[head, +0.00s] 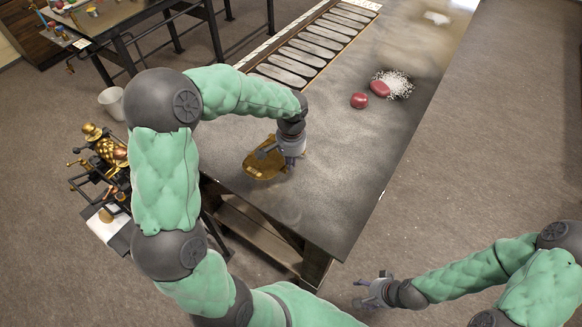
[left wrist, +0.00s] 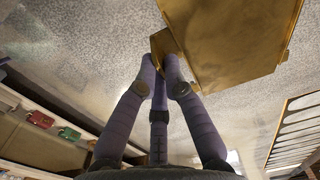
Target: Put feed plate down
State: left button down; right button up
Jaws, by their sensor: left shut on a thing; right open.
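The feed plate (head: 262,165) is a flat golden-brown piece near the left front corner of the dark grey table (head: 335,200). My left gripper (head: 283,153) is at its right side and shut on it. In the left wrist view, the feed plate (left wrist: 235,35) fills the upper right, and the fingers of my left gripper (left wrist: 166,62) close on its small bent tab. The table surface shows behind the plate; whether the plate touches it I cannot tell. My right gripper (head: 370,290) is open and empty, off the table at the lower right.
A rack of long grey slats (head: 315,45) lies along the table's left back. Two red objects (head: 359,100) and a white granular pile (head: 398,84) lie towards the right edge. A brass-topped machine (head: 103,150) stands left of the table. The table's middle is clear.

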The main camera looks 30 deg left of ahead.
pick_arm(q)
jog(key=shift+w+f, duration=0.15)
jog(key=shift+f, duration=0.7)
jog(key=shift+w+f, duration=0.1)
jog(key=shift+f, duration=0.75)
jog(key=shift+f+b, duration=0.1)
jog(key=shift+b, duration=0.2)
jog(key=c, duration=1.3)
grip_release()
jog(key=shift+s, duration=0.1)
jog(key=shift+c, duration=0.2)
jog(key=shift+r, duration=0.35)
notch_tip(320, 180, up, 12)
jog(key=p, duration=0.1)
jog(key=shift+d+f+p, duration=0.2)
jog(key=shift+f+p, duration=0.05)
jog(key=shift+p, duration=0.05)
